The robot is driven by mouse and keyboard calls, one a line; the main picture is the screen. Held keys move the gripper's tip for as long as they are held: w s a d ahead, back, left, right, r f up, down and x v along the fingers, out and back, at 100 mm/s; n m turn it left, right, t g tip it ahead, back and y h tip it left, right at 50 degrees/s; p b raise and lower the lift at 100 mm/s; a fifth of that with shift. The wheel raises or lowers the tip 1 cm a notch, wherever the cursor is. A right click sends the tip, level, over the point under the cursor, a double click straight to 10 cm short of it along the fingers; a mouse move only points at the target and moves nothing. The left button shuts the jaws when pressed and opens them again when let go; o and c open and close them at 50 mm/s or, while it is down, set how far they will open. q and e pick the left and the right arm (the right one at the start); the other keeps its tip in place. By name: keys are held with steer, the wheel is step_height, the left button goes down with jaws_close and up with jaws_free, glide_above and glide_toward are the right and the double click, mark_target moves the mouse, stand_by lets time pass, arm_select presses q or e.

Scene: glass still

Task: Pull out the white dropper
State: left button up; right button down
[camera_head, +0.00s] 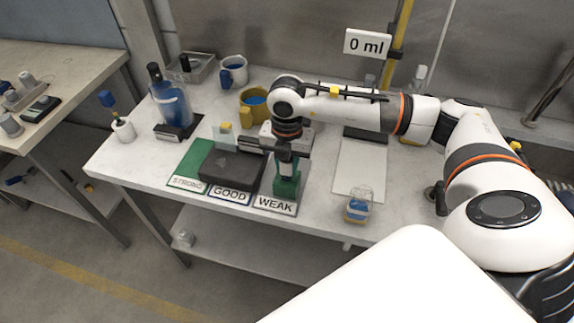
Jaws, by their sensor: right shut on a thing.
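A small whitish piece, which looks like the white dropper (286,169), stands upright at the green block (286,187) on the WEAK mat. My right gripper (285,153) comes down from above and is shut on its upper part. The gripper hides the dropper's top, and its lower end is hidden in or behind the green block. I cannot tell whether it is still seated there. My left gripper is out of view.
A dark box (232,170) stands close left of the gripper, on the STRONG and GOOD mats. A blue bottle (171,105), a yellow mug (253,106) and a white mug (234,72) stand behind. A small glass jar (358,208) stands at the front right.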

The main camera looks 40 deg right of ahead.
steer(key=shift+r, duration=0.6)
steer(key=shift+r+p, duration=0.1)
steer(key=shift+p, duration=0.2)
steer(key=shift+r+p, duration=1.4)
steer(key=shift+r, duration=0.95)
steer(key=shift+r+p, duration=0.6)
steer(key=shift+r, duration=0.5)
steer(key=shift+r, duration=0.2)
